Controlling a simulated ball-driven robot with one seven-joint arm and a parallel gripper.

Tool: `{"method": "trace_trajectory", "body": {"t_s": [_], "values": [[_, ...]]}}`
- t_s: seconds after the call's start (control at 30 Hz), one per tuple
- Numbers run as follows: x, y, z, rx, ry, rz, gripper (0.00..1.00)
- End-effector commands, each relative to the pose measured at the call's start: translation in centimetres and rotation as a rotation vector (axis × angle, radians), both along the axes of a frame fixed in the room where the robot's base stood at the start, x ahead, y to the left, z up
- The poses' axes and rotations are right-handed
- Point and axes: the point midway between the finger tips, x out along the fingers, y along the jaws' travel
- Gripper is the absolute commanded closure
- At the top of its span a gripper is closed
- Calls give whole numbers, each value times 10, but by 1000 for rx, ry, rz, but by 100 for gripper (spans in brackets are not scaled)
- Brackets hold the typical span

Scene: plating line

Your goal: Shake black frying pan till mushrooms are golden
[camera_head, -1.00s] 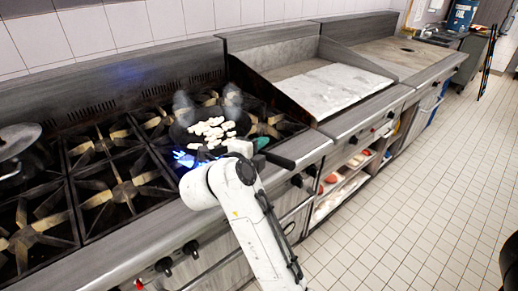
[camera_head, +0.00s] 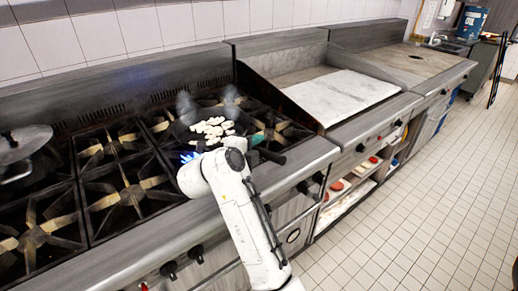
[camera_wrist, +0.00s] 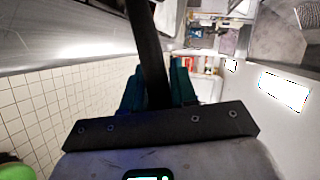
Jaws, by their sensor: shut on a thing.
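The black frying pan (camera_head: 181,131) sits at or just above a rear burner of the range in the head view. Pale, whitish mushroom pieces (camera_head: 214,127) lie spread in it, with no clear golden colour showing. The pan's dark handle (camera_head: 270,156) points toward the front right. My gripper (camera_wrist: 157,85) is shut on this handle; its teal fingers stand on either side of the black bar in the wrist view. In the head view my gripper is mostly hidden behind my white arm. Whether the pan touches the grate cannot be told.
A lidded pot (camera_head: 27,150) stands at the far left of the range. A flat griddle (camera_head: 343,97) adjoins on the right. The tiled floor (camera_head: 410,220) in front is clear.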

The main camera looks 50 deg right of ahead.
Motion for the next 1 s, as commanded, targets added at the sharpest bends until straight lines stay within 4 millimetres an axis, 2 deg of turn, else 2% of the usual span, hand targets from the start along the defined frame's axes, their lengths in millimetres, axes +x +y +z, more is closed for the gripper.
{"method": "trace_trajectory", "body": {"t_s": [0.03,1.0], "values": [[4,-1,4,-4,-11,0,100],[60,-21,4,-4,-11,0,100]]}}
